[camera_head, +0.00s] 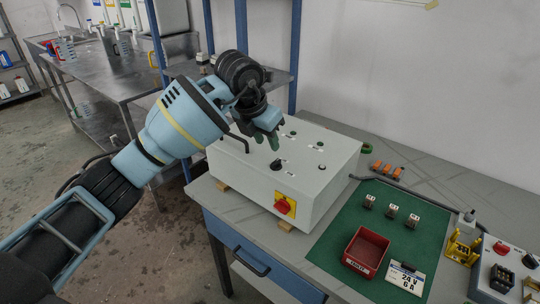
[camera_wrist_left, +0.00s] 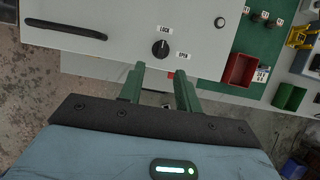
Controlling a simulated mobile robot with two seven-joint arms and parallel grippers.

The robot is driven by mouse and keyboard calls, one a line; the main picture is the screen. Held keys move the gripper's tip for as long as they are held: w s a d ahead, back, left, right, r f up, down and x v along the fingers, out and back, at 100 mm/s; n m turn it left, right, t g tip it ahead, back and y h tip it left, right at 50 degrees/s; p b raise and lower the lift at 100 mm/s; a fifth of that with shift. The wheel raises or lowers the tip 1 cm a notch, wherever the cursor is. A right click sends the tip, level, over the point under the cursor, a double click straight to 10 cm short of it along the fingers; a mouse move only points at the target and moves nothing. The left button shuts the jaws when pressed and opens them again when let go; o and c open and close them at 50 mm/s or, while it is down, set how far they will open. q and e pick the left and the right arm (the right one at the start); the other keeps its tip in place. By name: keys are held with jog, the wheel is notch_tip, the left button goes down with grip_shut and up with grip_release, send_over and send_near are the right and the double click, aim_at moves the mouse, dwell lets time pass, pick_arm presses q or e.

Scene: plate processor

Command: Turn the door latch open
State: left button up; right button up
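The door latch is a black round knob (camera_head: 276,165) on the top face of the white processor box (camera_head: 320,207). In the left wrist view the knob (camera_wrist_left: 161,49) has a LOCK label above it and an OPEN label to its lower right. Its light pointer mark faces up, towards LOCK. My left gripper (camera_head: 268,144) hangs above the box, just behind the knob in the head view. In the left wrist view its green fingers (camera_wrist_left: 159,88) are apart with nothing between them, pointing at the knob but not touching it. My right gripper is in neither view.
A black bar handle (camera_head: 238,140) rises from the box's left side. A red switch on a yellow plate (camera_head: 285,206) is on its front. Right of the box, a green mat (camera_head: 340,240) holds a red bin (camera_head: 366,251) and small parts. Open air surrounds the gripper above the box.

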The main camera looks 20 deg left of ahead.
aim_at(275, 161)
pick_arm(q)
jog(key=x, duration=0.8)
jog(key=shift+s, duration=0.15)
grip_shut()
